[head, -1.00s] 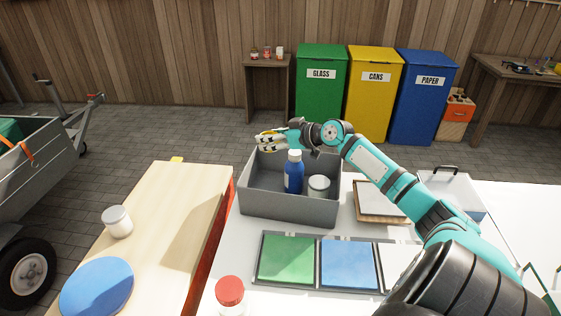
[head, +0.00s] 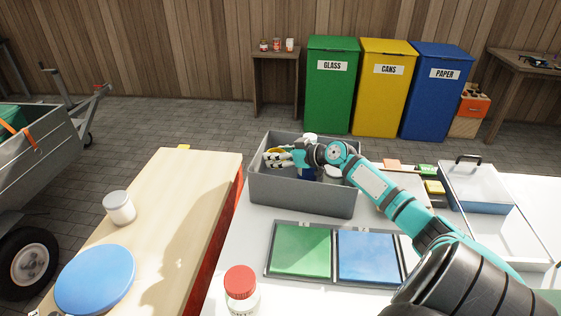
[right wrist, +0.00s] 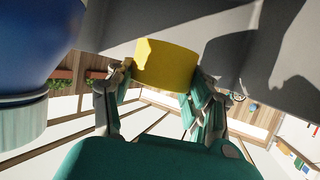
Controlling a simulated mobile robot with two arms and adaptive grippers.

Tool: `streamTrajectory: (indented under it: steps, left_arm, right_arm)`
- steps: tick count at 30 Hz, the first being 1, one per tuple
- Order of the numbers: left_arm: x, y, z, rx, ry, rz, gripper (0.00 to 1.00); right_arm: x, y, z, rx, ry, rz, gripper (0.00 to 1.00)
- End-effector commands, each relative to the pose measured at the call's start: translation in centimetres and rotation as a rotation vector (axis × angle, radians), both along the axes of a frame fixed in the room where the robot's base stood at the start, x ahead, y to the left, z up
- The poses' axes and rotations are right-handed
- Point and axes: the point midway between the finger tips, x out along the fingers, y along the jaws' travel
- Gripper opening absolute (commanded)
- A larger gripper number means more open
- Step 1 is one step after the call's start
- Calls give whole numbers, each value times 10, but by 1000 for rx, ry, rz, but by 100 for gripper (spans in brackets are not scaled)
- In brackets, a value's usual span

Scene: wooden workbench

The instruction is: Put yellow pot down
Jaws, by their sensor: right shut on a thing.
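My right gripper (head: 276,158) is inside the grey box (head: 302,195), low between its walls at the left side. In the right wrist view, the fingers (right wrist: 162,85) are shut on the yellow pot (right wrist: 165,62), with grey box wall behind it. In the head view the pot is mostly hidden by the fingers. I cannot tell whether it touches the box floor. A blue bottle (head: 306,173) stands in the box, partly behind my wrist; it looms close at the left of the wrist view (right wrist: 38,45). My left gripper is not in view.
A white jar (head: 334,171) is also in the box, partly hidden by my arm. In front are a green panel (head: 301,250), a blue panel (head: 368,257) and a red-lidded jar (head: 241,288). A toolbox-like case (head: 480,187) is at right. A wooden bench stands left.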

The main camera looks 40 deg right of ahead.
Motion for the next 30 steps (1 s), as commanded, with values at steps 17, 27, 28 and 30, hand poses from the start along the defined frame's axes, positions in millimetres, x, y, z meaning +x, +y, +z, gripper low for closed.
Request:
streamTrajectory:
  steps: [17,27,28,30]
  left_arm:
    - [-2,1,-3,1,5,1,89]
    - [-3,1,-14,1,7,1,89]
    - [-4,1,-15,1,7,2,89]
    - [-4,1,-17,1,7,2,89]
  right_arm:
    - [0,0,-37,0,0,0,31]
    - [0,0,-45,0,0,-1,31]
    - [0,0,-46,-1,0,-1,31]
    - [0,0,-47,-1,0,-1,31]
